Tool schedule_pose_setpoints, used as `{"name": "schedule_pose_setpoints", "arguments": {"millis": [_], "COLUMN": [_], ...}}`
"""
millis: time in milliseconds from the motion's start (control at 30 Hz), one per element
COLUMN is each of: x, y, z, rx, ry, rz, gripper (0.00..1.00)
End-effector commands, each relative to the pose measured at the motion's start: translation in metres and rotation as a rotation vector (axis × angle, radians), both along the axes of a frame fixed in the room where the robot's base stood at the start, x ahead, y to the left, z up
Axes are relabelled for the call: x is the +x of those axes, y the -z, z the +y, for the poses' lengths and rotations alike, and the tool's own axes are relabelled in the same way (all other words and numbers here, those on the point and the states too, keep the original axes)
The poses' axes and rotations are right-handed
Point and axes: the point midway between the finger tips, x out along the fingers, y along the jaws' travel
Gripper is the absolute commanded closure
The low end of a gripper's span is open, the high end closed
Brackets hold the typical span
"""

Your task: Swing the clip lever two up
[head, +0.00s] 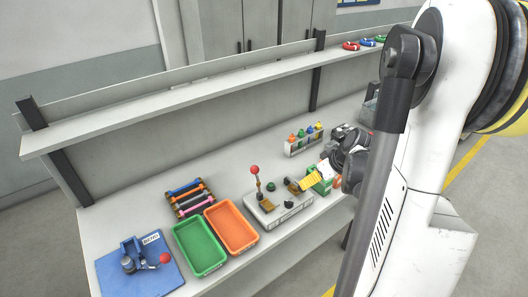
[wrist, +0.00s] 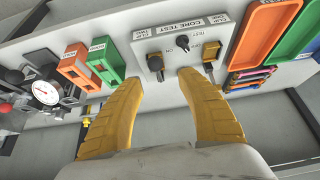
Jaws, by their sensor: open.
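The white test box (wrist: 168,25), labelled "CORE TEST", carries two brown and black clip levers and a black knob (wrist: 182,42). The lever on the left in the wrist view (wrist: 155,62) is just beyond my left fingertip; the other lever (wrist: 211,52) is on the right side of the box. In the head view the box (head: 268,217) stands left of my gripper (head: 310,178).
An orange tray (head: 232,228) and a green tray (head: 200,246) stand beside the box. A red-ball lever (head: 255,171) rises at the box. Green (wrist: 104,60) and orange (wrist: 76,64) holders and a gauge (wrist: 46,92) are left in the wrist view.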

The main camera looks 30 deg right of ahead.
Motion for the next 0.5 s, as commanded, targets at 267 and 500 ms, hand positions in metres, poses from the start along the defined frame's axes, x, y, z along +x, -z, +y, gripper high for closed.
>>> {"name": "schedule_pose_setpoints", "arguments": {"millis": [267,500], "x": [-0.001,0.015], "y": [0.016,0.044], "z": [-0.014,-0.012], "rx": [-0.001,-0.002], "ry": [-0.008,-0.009], "rz": [-0.007,-0.007], "gripper": [0.55,0.55]}}
